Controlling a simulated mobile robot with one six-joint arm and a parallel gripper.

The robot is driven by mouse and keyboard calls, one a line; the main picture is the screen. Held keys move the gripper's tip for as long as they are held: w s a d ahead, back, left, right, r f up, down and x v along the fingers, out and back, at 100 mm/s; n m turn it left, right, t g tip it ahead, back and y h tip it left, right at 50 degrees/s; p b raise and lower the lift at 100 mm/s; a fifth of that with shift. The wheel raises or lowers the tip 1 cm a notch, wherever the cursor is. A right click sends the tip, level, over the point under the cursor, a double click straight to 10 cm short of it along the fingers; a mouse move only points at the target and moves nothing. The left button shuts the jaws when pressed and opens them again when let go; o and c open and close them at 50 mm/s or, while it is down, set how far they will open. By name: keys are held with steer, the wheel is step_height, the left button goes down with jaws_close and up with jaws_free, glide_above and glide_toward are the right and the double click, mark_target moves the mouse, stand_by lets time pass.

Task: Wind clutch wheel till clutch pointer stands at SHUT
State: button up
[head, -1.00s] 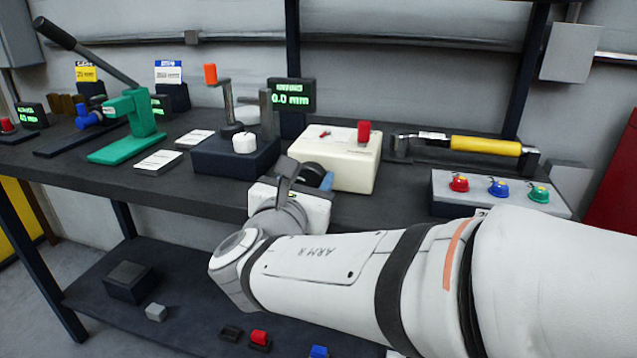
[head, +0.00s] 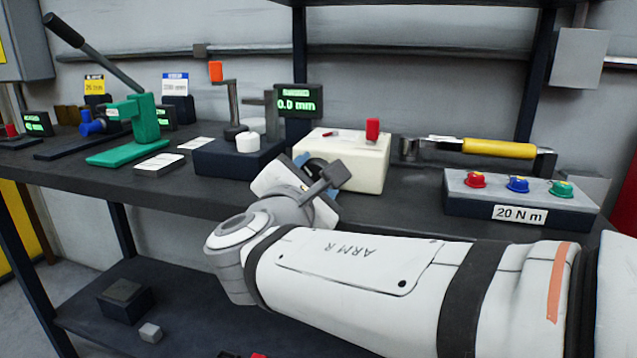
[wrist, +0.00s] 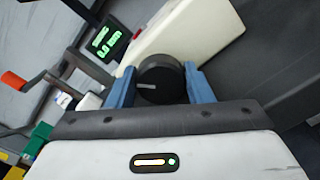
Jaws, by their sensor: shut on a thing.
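My gripper (wrist: 160,88) has its two blue fingers shut on a black round knob, the clutch wheel (wrist: 160,80), one finger on each side. The knob has a pale line on its face, pointing left in the wrist view. It sits at the front of a cream box (head: 352,170), also seen in the wrist view (wrist: 195,35). In the head view my gripper (head: 303,165) mostly hides the knob. On the box top are a small thin red piece (head: 330,134), perhaps the pointer, and an upright red block (head: 372,129). Any SHUT lettering is too small to read.
A dark block with a crank and orange handle (head: 215,71) stands left of the box, near a display (head: 298,103) reading 0.0 mm. A green press (head: 145,118) is further left. A yellow-handled tool (head: 498,148) and a 20 N m box with colored knobs (head: 520,196) lie right.

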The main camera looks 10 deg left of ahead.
steer(key=shift+d, duration=0.1)
stand_by(0.3)
steer(key=o, duration=1)
steer(key=shift+f, duration=0.1)
steer(key=shift+p, duration=0.3)
